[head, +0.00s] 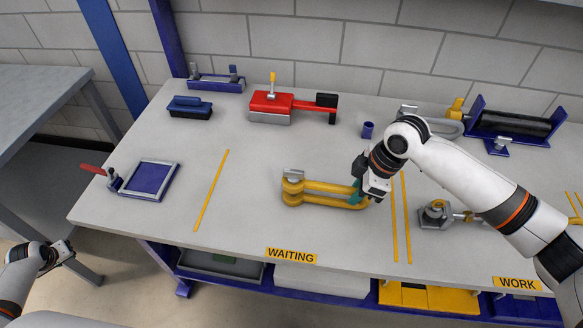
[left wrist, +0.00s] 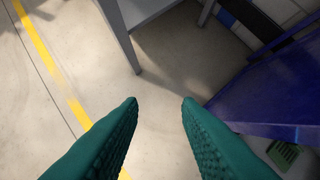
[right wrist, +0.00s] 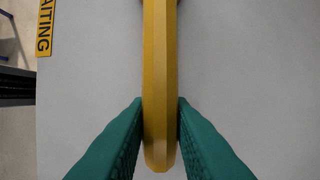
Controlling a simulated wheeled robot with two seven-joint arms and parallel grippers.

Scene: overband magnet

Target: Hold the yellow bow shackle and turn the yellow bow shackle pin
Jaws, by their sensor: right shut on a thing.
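The yellow bow shackle (head: 322,193) lies on the workbench, in the strip marked WAITING. My right gripper (head: 361,193) is at the rounded right end of the shackle. In the right wrist view the green fingers (right wrist: 160,128) press on both sides of the yellow bow (right wrist: 160,70), and the pin is out of that view. My left gripper (head: 62,252) is off the bench at the lower left, away from the shackle. In the left wrist view its green fingers (left wrist: 160,105) are apart with only floor between them.
A red and grey tool (head: 270,106), a blue brush (head: 190,107) and a small blue cup (head: 367,130) stand at the back. A blue square frame (head: 151,178) is at left. A grey shackle-like part (head: 436,213) lies right of my gripper. Bench space left of the shackle is clear.

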